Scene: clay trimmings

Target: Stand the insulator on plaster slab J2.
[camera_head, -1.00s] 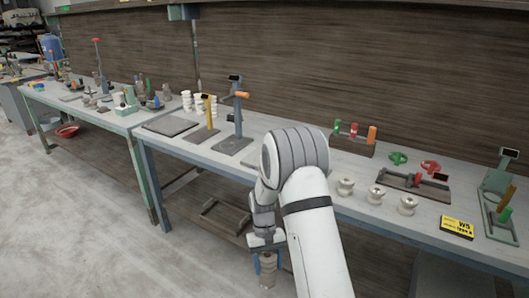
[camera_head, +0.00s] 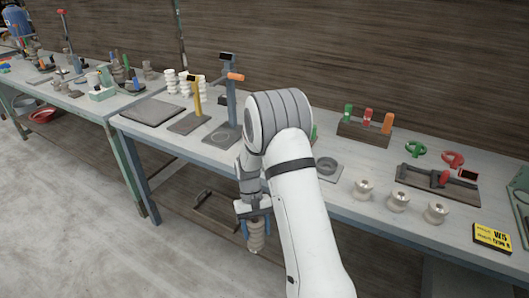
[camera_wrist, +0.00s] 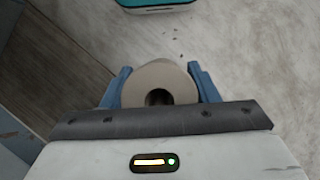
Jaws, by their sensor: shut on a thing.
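My gripper (camera_head: 257,222) is shut on a beige ribbed insulator (camera_head: 257,241), which hangs below it in front of the bench, above the floor. In the wrist view, the insulator's round end with a dark hole (camera_wrist: 160,82) sits between the two blue fingers of my gripper (camera_wrist: 160,88). A flat grey slab (camera_head: 153,112) lies on the bench to the left, apart from the insulator and with nothing on it. I cannot read a J2 mark on it.
The bench (camera_head: 335,193) carries stands left of my arm. Several small insulators (camera_head: 398,200), a yellow W5 sign (camera_head: 492,237) and a clamp fixture (camera_head: 438,182) lie to the right. A red bowl (camera_head: 42,116) is under the left bench. Open floor (camera_head: 90,220) lies front left.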

